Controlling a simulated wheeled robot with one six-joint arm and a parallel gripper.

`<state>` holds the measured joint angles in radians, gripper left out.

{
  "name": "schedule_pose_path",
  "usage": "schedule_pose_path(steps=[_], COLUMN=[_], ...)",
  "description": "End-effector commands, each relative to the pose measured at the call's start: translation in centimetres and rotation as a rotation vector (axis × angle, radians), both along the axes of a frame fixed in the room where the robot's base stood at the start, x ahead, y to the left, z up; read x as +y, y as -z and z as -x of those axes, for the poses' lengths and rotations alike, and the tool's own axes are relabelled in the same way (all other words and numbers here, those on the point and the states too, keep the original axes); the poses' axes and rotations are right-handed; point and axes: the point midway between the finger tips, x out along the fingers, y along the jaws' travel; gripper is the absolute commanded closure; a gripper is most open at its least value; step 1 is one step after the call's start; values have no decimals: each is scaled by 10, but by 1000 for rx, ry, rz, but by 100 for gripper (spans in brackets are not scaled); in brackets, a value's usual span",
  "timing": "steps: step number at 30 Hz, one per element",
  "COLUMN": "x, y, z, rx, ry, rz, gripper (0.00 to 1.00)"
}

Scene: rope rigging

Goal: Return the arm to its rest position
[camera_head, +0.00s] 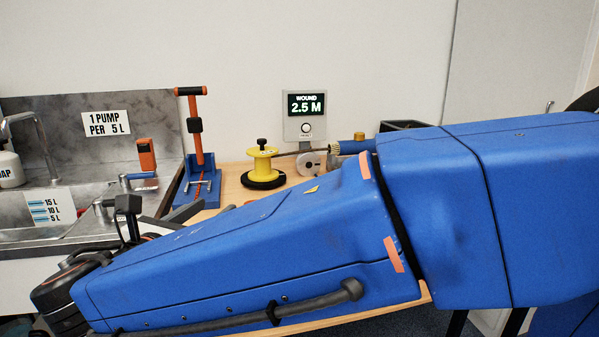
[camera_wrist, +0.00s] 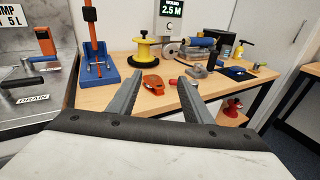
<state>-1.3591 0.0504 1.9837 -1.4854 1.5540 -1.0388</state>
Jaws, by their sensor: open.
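My blue arm stretches across the head view, from the right side down to the lower left, over the bench. My gripper (camera_wrist: 161,78) shows in the wrist view with two grey fingers well apart and nothing between them. Its fingers reach out above the wooden bench (camera_wrist: 92,98). An orange-red tool (camera_wrist: 151,83) lies on the bench beyond and between the fingers in the picture, and does not appear held. In the head view the arm hides most of the gripper and much of the bench.
A blue stand with an orange post (camera_head: 197,150), a yellow spool (camera_head: 262,163) and a display reading 2.5 M (camera_head: 306,104) stand at the back. A sink (camera_head: 40,236) lies left. A red item (camera_wrist: 233,107) sits below the bench top at right.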

Motion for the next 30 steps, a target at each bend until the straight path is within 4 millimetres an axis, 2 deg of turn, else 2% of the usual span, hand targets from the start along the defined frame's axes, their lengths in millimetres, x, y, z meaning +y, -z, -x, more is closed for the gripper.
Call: schedule_pose_path(steps=[8,11,16,23,30], x=[-67,-104,-182,-276,-354], y=[15,24,46,78,111], z=[-30,-42,-55,-48,-20], rx=[79,119,192,256,276], ry=[119,186,341,562,798], rz=[-123,-195,-371,-634,-929], gripper=[55,55,55,55,55])
